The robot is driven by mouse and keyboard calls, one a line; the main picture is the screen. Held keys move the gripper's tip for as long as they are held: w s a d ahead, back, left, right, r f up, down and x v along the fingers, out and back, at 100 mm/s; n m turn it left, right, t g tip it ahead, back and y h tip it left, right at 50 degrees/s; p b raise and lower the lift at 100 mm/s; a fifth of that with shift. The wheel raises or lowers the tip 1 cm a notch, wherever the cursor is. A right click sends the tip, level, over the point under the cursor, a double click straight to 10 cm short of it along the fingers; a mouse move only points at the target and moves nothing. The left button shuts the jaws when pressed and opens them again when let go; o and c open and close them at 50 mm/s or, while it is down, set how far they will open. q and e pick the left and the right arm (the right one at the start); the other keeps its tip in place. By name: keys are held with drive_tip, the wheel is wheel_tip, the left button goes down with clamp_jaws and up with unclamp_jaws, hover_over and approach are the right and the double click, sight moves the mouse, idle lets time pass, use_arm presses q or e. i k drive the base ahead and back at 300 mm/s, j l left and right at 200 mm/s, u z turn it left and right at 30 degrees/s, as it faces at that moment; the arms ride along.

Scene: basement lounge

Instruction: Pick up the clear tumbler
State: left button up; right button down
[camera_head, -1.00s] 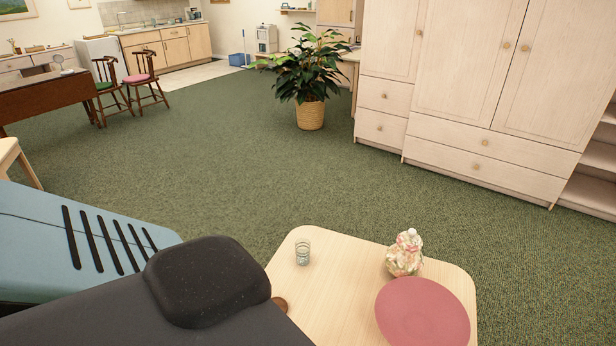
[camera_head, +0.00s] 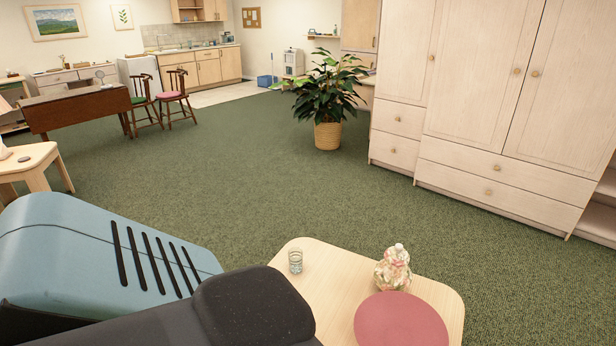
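The clear tumbler (camera_head: 295,260) stands upright near the far left corner of a small light-wood table (camera_head: 335,278), low in the middle of the head view. It is see-through, with a faint blue-green tint, and stands alone. My own blue and black body parts fill the lower left and hide the table's near left part. Neither gripper shows in the head view.
On the same table are a flowered jar with a white top (camera_head: 393,268) and a round dusky-red plate or mat (camera_head: 400,322). A potted plant (camera_head: 328,135) and a pale wardrobe (camera_head: 480,165) stand beyond. Green carpet between is open.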

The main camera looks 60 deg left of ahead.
sight(295, 255)
drive_tip(key=i+l, duration=0.2)
drive_tip(key=l, duration=0.25)
drive_tip(key=i+l+z, duration=0.15)
drive_tip(key=l, duration=0.25)
drive_tip(key=i+l, duration=0.25)
drive_tip(key=i, duration=0.25)
drive_tip(key=i+l+u, duration=0.1)
drive_tip(key=i+l, duration=0.15)
drive_tip(key=i, duration=0.25)
drive_tip(key=i+u, duration=0.35)
drive_tip(key=i, duration=0.2)
drive_tip(key=i+u, duration=0.3)
drive_tip(key=i, duration=0.25)
drive_tip(key=i+l+u, duration=0.2)
drive_tip(key=i, duration=1.2)
drive_tip(key=i+u, duration=0.35)
drive_tip(key=i, duration=0.25)
drive_tip(key=i+u, duration=0.4)
drive_tip(key=i, duration=0.2)
drive_tip(key=i+u, duration=1.9)
drive_tip(key=u, duration=0.2)
drive_tip(key=i+u, duration=0.25)
drive_tip(key=u, duration=0.15)
drive_tip(key=i+l+u, duration=0.1)
drive_tip(key=u, duration=0.3)
drive_tip(key=i+l+u, duration=0.2)
drive_tip(key=u, duration=0.2)
drive_tip(key=i+l, duration=0.05)
drive_tip(key=i, duration=0.1)
